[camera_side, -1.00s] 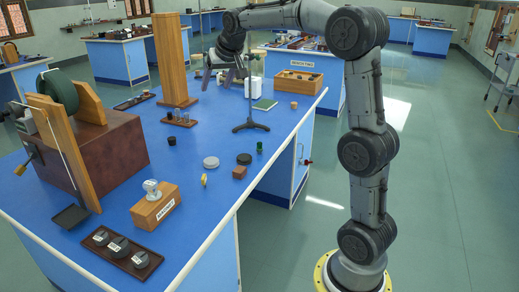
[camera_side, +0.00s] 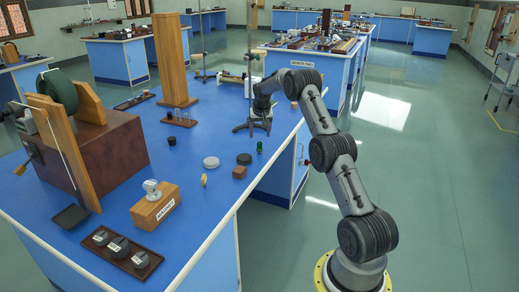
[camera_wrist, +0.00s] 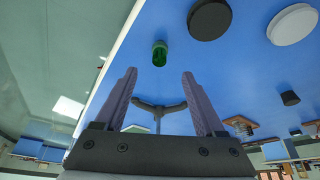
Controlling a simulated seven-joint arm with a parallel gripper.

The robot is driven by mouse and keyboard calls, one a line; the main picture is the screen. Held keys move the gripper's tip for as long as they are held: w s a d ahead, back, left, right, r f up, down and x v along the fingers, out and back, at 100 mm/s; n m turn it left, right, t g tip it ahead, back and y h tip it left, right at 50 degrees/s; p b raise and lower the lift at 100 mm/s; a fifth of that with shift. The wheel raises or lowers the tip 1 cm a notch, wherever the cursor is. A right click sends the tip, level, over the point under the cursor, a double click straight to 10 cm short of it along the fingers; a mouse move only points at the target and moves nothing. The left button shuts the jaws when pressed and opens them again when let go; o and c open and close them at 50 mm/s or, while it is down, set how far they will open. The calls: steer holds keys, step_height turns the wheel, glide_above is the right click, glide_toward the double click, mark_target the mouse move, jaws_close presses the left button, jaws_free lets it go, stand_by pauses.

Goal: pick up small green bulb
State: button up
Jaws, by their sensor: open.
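The small green bulb (camera_side: 259,147) stands on the blue bench top, near its right edge. In the wrist view the green bulb (camera_wrist: 159,53) lies just beyond the fingertips, roughly centred between them. My gripper (camera_wrist: 158,74) is open, with its two fingers apart and nothing between them. In the side view my gripper (camera_side: 266,124) is low over the bench, behind the bulb and close to the retort stand. Its fingers are hard to make out there.
A retort stand (camera_side: 251,126) rises close to my gripper; its base (camera_wrist: 158,107) shows between the fingers. A black disc (camera_side: 244,159), a white disc (camera_side: 211,162) and a reddish-brown block (camera_side: 239,172) lie near the bulb. The bench edge is close on the right.

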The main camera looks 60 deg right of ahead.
mark_target(260, 144)
steer(key=x, duration=0.3)
steer(key=shift+d+f, duration=0.1)
steer(key=shift+f, duration=0.1)
steer(key=shift+x, duration=2.75)
steer(key=shift+s, duration=0.1)
jaws_close()
